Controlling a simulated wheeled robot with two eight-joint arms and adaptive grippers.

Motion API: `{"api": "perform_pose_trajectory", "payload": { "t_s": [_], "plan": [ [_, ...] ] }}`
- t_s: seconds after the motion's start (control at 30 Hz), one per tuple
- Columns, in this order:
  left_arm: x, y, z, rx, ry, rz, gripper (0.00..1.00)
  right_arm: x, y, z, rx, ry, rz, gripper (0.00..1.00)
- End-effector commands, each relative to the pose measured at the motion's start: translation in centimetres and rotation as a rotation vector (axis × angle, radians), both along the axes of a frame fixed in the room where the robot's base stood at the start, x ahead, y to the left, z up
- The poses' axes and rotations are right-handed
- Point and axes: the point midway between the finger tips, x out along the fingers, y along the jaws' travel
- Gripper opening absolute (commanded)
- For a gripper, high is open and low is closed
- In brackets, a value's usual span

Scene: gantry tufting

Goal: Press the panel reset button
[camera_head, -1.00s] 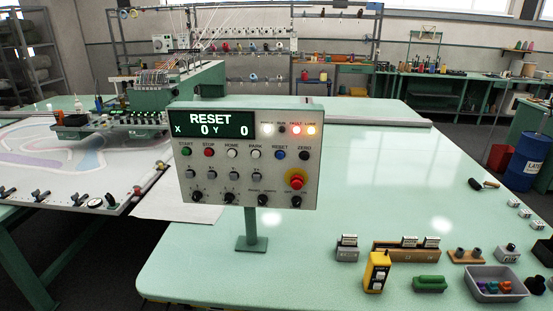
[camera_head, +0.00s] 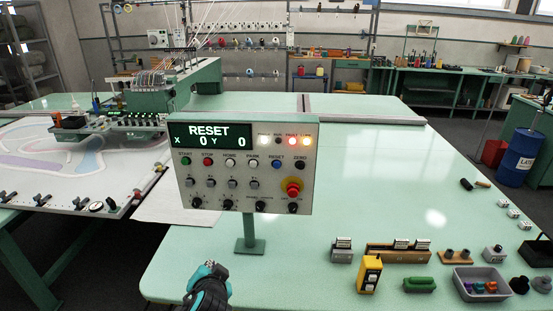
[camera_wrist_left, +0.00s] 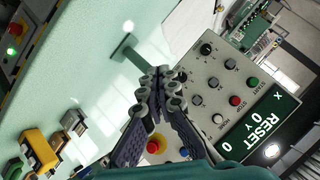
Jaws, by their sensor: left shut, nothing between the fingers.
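The control panel (camera_head: 245,165) stands on a green post on the table, its screen reading RESET, X 0, Y 0. Its blue reset button (camera_head: 276,164) is in the upper button row, between PARK and ZERO; in the left wrist view a blue button (camera_wrist_left: 184,152) shows beside my finger. A red emergency stop (camera_head: 292,187) on a yellow ring is at the lower right. My left gripper (camera_head: 210,266) is shut and empty, below and in front of the panel; in the left wrist view its fingertips (camera_wrist_left: 160,75) meet in front of the panel. My right gripper is not seen.
The tufting machine (camera_head: 150,100) and its frame are at the left. A yellow device (camera_head: 369,274), a green block (camera_head: 419,285) and a grey tray (camera_head: 457,288) of small parts stand at the front right. The table right of the panel is mostly clear.

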Motion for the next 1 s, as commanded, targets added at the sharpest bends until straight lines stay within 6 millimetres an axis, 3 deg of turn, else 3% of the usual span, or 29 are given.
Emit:
{"api": "perform_pose_trajectory", "payload": {
  "t_s": [0.03, 0.2, 0.4, 0.63, 1.0],
  "plan": [
    [2.0, -0.9, 2.7, 0.086, -0.039, -0.049, 0.00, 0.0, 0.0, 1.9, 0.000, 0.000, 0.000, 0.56],
    [7.3, -4.8, 8.2, 0.382, -0.178, -0.217, 0.00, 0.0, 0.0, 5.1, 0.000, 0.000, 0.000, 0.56],
    [10.8, -10.9, 12.3, 0.667, -0.309, -0.391, 0.00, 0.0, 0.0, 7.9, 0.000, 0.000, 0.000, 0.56],
    [11.9, -14.9, 13.6, 0.826, -0.380, -0.492, 0.00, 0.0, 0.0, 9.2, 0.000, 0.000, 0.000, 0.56],
    [12.0, -15.2, 13.5, 0.844, -0.387, -0.502, 0.00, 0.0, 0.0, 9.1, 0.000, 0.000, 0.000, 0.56]
  ]
}}
